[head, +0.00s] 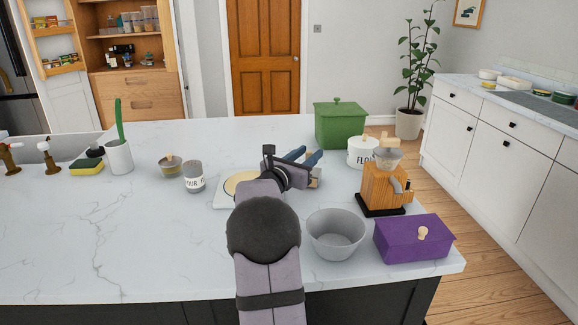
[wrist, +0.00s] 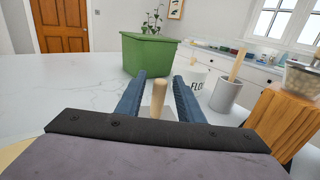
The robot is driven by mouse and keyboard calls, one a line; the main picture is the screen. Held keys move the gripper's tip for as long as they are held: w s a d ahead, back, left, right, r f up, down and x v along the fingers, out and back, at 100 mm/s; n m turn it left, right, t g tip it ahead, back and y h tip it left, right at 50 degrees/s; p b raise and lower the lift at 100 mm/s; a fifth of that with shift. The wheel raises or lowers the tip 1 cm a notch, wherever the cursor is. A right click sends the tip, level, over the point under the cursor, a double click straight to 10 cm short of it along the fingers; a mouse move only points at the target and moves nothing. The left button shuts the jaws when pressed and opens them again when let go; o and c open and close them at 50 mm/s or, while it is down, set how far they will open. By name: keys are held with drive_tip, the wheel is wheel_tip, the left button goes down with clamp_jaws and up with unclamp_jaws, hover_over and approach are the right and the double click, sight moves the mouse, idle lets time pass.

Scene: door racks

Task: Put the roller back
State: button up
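My gripper (wrist: 158,90) has two blue fingers, spread apart and pointing across the counter; the head view shows it above the counter (head: 300,158). A light wooden rod (wrist: 157,98), perhaps a handle of the roller, shows between the fingers in the wrist view, with a visible gap on each side. The rod's lower part is hidden by my gripper's dark edge. In the head view a tan wooden piece (head: 316,174) shows beside the fingers, mostly hidden. A grey cylindrical pot (wrist: 229,93) with a wooden stick in it stands right of the fingers.
A green lidded box (head: 340,125), flour canister (head: 361,155), wooden grinder (head: 378,190), grey bowl (head: 335,235) and purple box (head: 410,240) crowd the right side. A white board (head: 222,199) with a pale round lies beside my arm. The counter's left front is clear.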

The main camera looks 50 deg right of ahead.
drive_tip(key=a, duration=0.3)
drive_tip(key=s+a+b, duration=0.1)
drive_tip(key=a, duration=0.3)
drive_tip(key=a+b, duration=0.1)
drive_tip(key=a, duration=0.3)
drive_tip(key=shift+s+a, duration=0.1)
drive_tip(key=shift+s, duration=0.15)
